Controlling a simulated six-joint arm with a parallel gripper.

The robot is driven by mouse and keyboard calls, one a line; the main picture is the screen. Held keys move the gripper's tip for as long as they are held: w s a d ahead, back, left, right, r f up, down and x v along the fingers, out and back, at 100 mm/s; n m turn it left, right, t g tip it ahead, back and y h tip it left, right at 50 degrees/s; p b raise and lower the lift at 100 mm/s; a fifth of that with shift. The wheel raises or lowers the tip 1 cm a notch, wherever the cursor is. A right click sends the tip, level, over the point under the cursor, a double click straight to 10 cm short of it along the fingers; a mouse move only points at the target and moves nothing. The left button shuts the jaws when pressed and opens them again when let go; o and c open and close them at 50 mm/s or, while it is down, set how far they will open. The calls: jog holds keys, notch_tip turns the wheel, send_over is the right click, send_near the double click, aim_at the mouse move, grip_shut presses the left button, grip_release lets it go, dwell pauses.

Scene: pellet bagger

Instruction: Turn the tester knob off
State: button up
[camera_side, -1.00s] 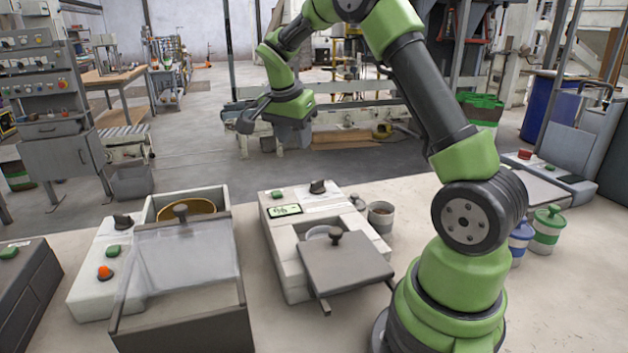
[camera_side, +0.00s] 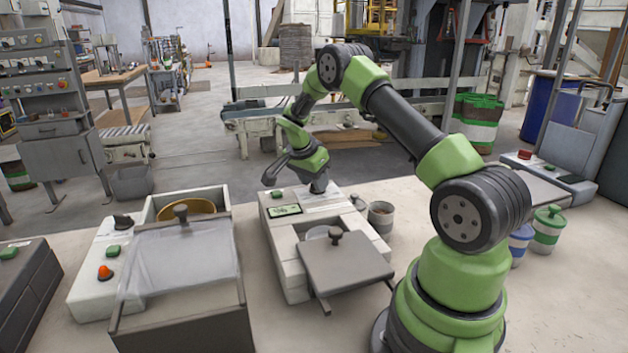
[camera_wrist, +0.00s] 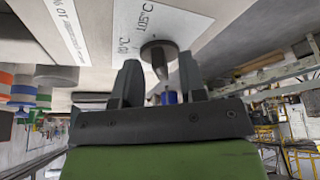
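The tester (camera_side: 283,255) is the pale machine in the middle of the bench in the side view, with a small green display (camera_side: 285,210). Its dark round knob (camera_wrist: 158,52) shows in the wrist view, with a raised grip bar, beside a white label marked 105°C. My gripper (camera_wrist: 160,72) is open, its two fingers apart on either side of the knob's grip bar. The fingertips are very close to the knob; I cannot tell if they touch it. In the side view my gripper (camera_side: 319,187) points down over the tester's back right and hides the knob.
A green button (camera_side: 277,194) sits left of the knob. A grey lid with a black handle (camera_side: 345,262) covers the tester's front. A grey cup (camera_side: 381,215) stands close at its right. Another machine with a clear cover (camera_side: 180,265) stands to the left.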

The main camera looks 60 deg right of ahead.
jog(key=shift+f, duration=0.1)
grip_shut()
jog(key=shift+n, duration=0.4)
jog(key=n+t, duration=0.1)
jog(key=n, duration=0.1)
jog(key=n+t, duration=0.1)
jog(key=n, duration=0.1)
jog(key=shift+s+n, duration=0.3)
jog(key=shift+s, duration=0.05)
jog(key=n, duration=0.2)
jog(key=n+t, duration=0.1)
jog(key=n, duration=0.1)
jog(key=n+t, duration=0.1)
jog(key=shift+s+d+n+y, duration=0.2)
jog(key=shift+s+n+y, duration=0.05)
jog(key=shift+n+y, duration=0.15)
jog(key=n, duration=0.2)
jog(key=n+t+y, duration=0.1)
jog(key=n, duration=0.1)
jog(key=n+y, duration=0.1)
jog(key=n, duration=0.1)
jog(key=shift+s+d+t, duration=0.2)
jog(key=shift+d+t, duration=0.1)
jog(key=n+y, duration=0.1)
jog(key=n, duration=0.3)
jog(key=n+y, duration=0.1)
jog(key=n, duration=0.1)
jog(key=shift+d+n+y, duration=0.3)
